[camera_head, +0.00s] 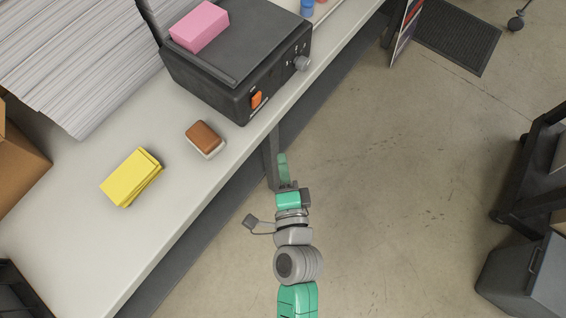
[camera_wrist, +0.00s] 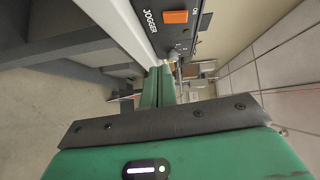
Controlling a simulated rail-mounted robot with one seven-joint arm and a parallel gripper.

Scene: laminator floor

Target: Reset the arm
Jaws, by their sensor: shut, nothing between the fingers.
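My gripper (camera_head: 284,168) is in the middle of the head view, over the floor just off the front edge of the white table (camera_head: 75,238). Its green fingers are together with nothing between them. In the wrist view the shut fingers (camera_wrist: 158,88) point toward the far end of the table, beside the black machine marked JOGGER (camera_wrist: 158,28). My gripper touches nothing that I can see.
On the table are the black machine (camera_head: 245,60) with a pink block (camera_head: 199,27) on top, a brown-and-white block (camera_head: 204,138), a yellow pad stack (camera_head: 130,178) and paper stacks (camera_head: 75,60). A dark cart (camera_head: 530,170) and grey bin (camera_head: 520,280) stand at right. The floor between is clear.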

